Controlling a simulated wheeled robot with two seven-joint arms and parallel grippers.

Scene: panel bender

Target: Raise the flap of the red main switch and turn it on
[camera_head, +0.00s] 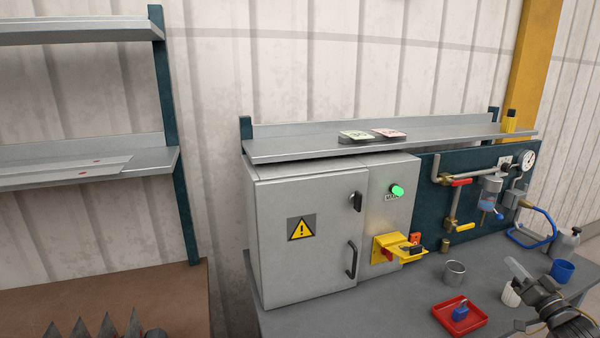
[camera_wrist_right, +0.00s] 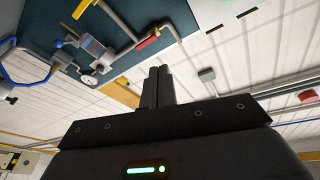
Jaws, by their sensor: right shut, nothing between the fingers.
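The red main switch (camera_head: 388,255) is on the front of the grey cabinet, mostly hidden by its yellow housing (camera_head: 383,244). A yellow flap (camera_head: 408,254) sticks out to the right of it, with a dark piece on top; I cannot tell how far it is lifted. A lit green lamp (camera_head: 397,191) with a MAIN label is above. My right gripper (camera_head: 517,267) is at the lower right, above the bench and well apart from the switch. Its fingers are shut and empty in the right wrist view (camera_wrist_right: 157,86). My left gripper is out of view.
The cabinet (camera_head: 305,240) stands on a grey bench under a shelf (camera_head: 400,137). A red tray (camera_head: 460,319) with a blue padlock (camera_head: 460,308), a metal cup (camera_head: 454,272) and a blue cup (camera_head: 562,271) are on the bench. Valves and pipes (camera_head: 455,182) are on the back panel.

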